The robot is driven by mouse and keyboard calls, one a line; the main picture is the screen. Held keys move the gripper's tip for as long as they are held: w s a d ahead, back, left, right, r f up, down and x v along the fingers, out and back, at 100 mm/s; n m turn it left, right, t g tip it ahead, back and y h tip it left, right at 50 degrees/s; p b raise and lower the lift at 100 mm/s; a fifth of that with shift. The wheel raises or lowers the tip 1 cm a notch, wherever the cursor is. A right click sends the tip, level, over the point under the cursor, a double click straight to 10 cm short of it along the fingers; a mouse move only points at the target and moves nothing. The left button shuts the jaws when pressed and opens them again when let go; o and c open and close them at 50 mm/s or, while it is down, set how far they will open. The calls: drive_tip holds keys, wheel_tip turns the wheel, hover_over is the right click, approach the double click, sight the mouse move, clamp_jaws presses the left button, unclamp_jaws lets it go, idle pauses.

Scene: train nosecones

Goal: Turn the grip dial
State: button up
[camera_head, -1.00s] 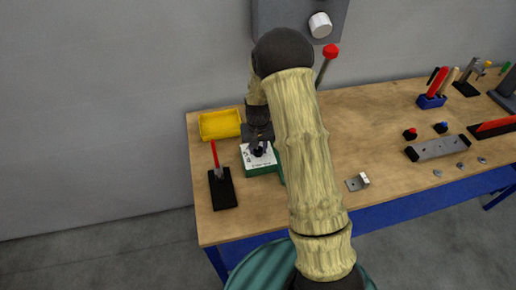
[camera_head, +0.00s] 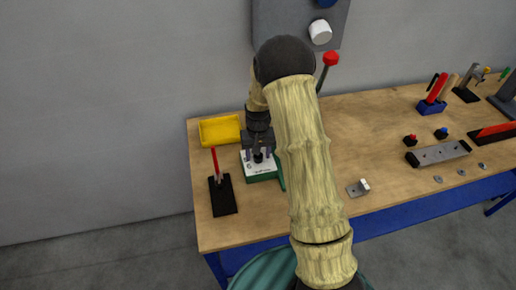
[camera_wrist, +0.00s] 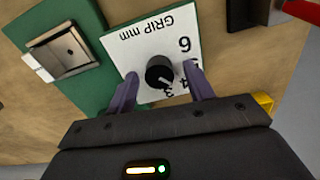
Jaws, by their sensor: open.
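The grip dial is a small black knob (camera_wrist: 159,72) with a pale pointer line, on a white plate (camera_wrist: 150,43) marked "GRIP mm" with numbers around it, in the wrist view. The plate sits on a green base (camera_wrist: 95,92). My gripper (camera_wrist: 163,82) is open, with one purple finger on each side of the knob; I cannot tell whether either finger touches it. In the head view my gripper (camera_head: 259,152) is over the white-topped green unit (camera_head: 262,172), and the knob is small and partly hidden there.
A metal bracket (camera_wrist: 57,50) is on the green base beside the plate. A yellow tray (camera_head: 220,130) lies behind the unit, and a black stand with a red lever (camera_head: 222,195) is to its left. A red-knobbed lever (camera_head: 330,59) rises behind my arm.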

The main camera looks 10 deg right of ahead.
wheel_tip(320, 180, up, 17)
drive_tip(key=b, duration=0.2)
drive_tip(key=shift+r+b, duration=0.2)
drive_tip(key=shift+b, duration=0.15)
drive_tip(key=shift+s, duration=0.1)
drive_tip(key=s+f+n+t, duration=0.1)
drive_tip(key=s+f, duration=0.3)
drive_tip(key=s, duration=1.7)
drive_tip(key=shift+t, duration=0.8)
